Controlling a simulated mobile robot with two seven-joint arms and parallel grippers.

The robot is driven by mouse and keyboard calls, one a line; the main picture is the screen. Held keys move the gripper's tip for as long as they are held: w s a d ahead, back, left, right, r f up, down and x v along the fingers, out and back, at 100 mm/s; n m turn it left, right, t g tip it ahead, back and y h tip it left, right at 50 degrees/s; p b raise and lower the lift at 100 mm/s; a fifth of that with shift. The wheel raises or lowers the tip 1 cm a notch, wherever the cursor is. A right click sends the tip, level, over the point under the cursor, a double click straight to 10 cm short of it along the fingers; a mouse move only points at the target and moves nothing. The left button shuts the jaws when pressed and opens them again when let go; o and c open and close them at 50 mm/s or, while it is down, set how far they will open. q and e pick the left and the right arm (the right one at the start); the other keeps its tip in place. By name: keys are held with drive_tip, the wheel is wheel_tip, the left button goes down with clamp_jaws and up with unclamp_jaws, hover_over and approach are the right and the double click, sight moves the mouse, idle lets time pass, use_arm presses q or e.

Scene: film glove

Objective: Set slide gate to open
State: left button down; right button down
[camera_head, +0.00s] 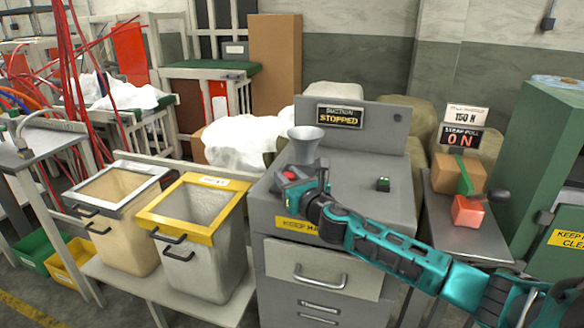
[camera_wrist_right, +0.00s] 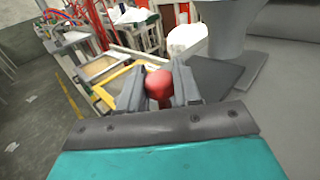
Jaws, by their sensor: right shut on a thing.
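The grey machine (camera_head: 385,215) stands in the middle of the head view, with a grey funnel (camera_head: 305,143) on its top left. A dark flat plate (camera_wrist_right: 212,80) lies beside the funnel's base (camera_wrist_right: 222,30) in the right wrist view; it looks like the slide gate. My right gripper (camera_head: 298,178) reaches over the machine top from the right, just in front of the funnel. It is shut on a red knob (camera_wrist_right: 159,86), which sits between its fingers and shows partly in the head view. How far the gate is drawn out is hard to tell. My left gripper is out of view.
The machine's back panel carries a "STOPPED" sign (camera_head: 340,117); a green button (camera_head: 383,184) sits on its top. A grey side table (camera_head: 470,238) and a green cabinet (camera_head: 541,150) stand to the right.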

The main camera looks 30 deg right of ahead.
drive_tip(key=shift+r, duration=0.25)
drive_tip(key=c, duration=1)
unclamp_jaws()
drive_tip(key=shift+c, duration=0.2)
drive_tip(key=shift+o, duration=1)
drive_tip(key=shift+f, duration=0.1)
drive_tip(key=shift+s, duration=0.5)
drive_tip(key=s+a, duration=0.1)
drive_tip(key=s, duration=1.1)
drive_tip(key=shift+w, duration=0.1)
